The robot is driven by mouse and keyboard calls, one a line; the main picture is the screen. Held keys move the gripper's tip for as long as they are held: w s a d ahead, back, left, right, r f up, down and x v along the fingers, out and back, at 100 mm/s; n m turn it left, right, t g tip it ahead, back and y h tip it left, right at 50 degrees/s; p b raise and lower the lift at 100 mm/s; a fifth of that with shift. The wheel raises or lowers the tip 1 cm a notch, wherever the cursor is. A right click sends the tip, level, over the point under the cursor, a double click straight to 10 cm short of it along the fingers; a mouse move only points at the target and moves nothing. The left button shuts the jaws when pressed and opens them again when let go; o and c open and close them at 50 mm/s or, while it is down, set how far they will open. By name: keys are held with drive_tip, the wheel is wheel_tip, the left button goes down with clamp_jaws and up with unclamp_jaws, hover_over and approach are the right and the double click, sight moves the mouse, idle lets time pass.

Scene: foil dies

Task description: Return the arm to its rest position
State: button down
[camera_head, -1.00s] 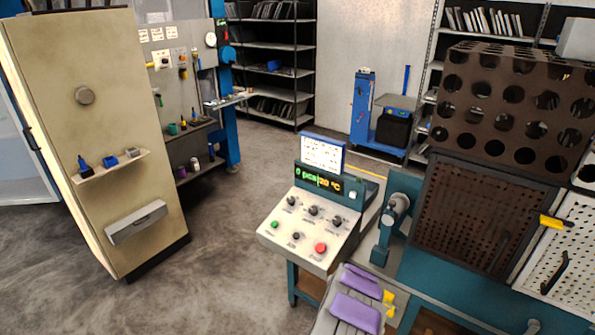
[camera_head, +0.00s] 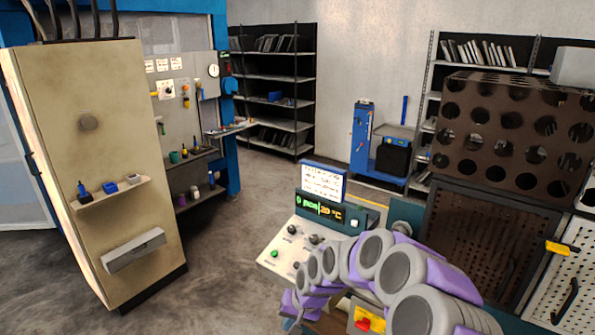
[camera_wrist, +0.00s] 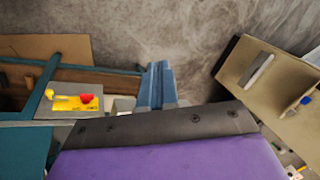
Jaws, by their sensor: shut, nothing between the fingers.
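My arm (camera_head: 375,265) shows in the head view as a chain of grey and purple links. It arches from the lower right corner to the left, in front of the control console (camera_head: 290,240). Its far end is low beside the console, small and partly hidden by the links. In the wrist view my gripper (camera_wrist: 165,125) fills the bottom as a purple body with a dark front edge. It is shut and empty. The arm hides the console's lower right part.
A beige cabinet (camera_head: 95,215) with small shelves stands at left. A brown perforated block (camera_head: 505,125) and a dark perforated panel (camera_head: 480,245) are at right. Open floor (camera_head: 230,250) lies between cabinet and console.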

drive_tip(key=s+d+r+n+g+h+b, duration=0.1)
drive_tip(key=s+d+r, duration=0.2)
drive_tip(key=s+r, duration=0.4)
drive_tip(key=s+d+r+n, duration=0.1)
drive_tip(key=s+d+r, duration=0.25)
drive_tip(key=s, duration=0.55)
drive_tip(key=s+d+r+h, duration=0.1)
drive_tip(key=s+d, duration=0.2)
drive_tip(key=s, duration=0.4)
drive_tip(key=s+d+r+g+h, duration=0.1)
drive_tip(key=s+d, duration=0.2)
drive_tip(key=s, duration=0.5)
drive_tip(key=s+d+r+m+g+h+b, duration=0.1)
drive_tip(key=s+d, duration=0.2)
drive_tip(key=s, duration=0.4)
drive_tip(key=shift+s+d, duration=0.15)
drive_tip(key=shift+d, duration=0.1)
drive_tip(key=shift+d, duration=0.15)
